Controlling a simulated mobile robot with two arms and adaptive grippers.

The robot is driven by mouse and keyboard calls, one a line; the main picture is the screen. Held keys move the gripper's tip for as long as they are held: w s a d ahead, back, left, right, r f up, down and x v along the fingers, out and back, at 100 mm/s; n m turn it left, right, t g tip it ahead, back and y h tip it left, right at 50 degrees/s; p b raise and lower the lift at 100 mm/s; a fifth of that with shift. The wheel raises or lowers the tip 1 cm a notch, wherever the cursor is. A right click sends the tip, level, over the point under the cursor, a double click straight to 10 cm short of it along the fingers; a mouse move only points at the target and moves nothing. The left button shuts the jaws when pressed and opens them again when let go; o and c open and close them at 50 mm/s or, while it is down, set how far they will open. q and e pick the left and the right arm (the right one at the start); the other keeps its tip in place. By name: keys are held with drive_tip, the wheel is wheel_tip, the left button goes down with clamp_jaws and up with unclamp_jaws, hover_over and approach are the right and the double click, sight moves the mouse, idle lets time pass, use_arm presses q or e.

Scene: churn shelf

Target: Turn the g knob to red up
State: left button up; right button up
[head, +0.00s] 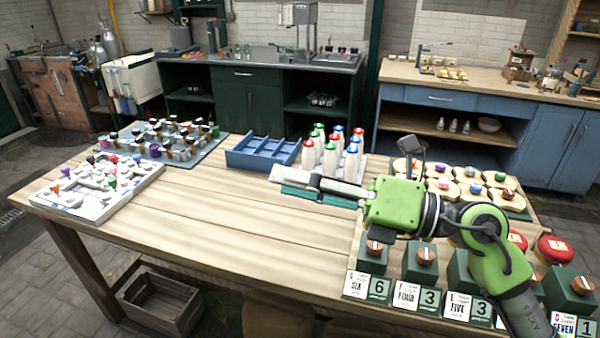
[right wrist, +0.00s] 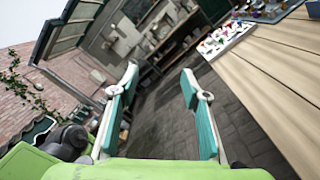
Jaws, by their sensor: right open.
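Several dark green boxes with round copper-brown knobs stand at the front right, each above a card and a number tile. The knobs I see are above the six card (head: 374,248), the four card (head: 427,256) and the seven card (head: 583,285). The small letters on the cards are too small to read surely, so I cannot tell which is the g knob. My right gripper (head: 283,183) is above the table, left of and behind the boxes, pointing left. Its teal-padded fingers are apart and empty in the right wrist view (right wrist: 160,75). My right arm hides part of the box row. My left gripper is not seen.
White bottles with coloured caps (head: 330,158) and a blue divided tray (head: 262,153) stand behind the gripper. Red domed buttons (head: 556,250) and bread-like pieces with coloured knobs (head: 470,188) are at the right. A white board of pegs (head: 95,205) lies left. The table's middle (head: 200,230) is clear.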

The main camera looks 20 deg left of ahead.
drive_tip(key=shift+w+d+r+m+t+y, duration=0.15)
drive_tip(key=shift+r+m+y, duration=0.15)
drive_tip(key=shift+r, duration=0.15)
drive_tip(key=shift+s+d+r+m+t+y, duration=0.1)
drive_tip(key=shift+d+r+m+t+y, duration=0.1)
drive_tip(key=shift+r+y, duration=0.15)
drive_tip(key=shift+r, duration=0.1)
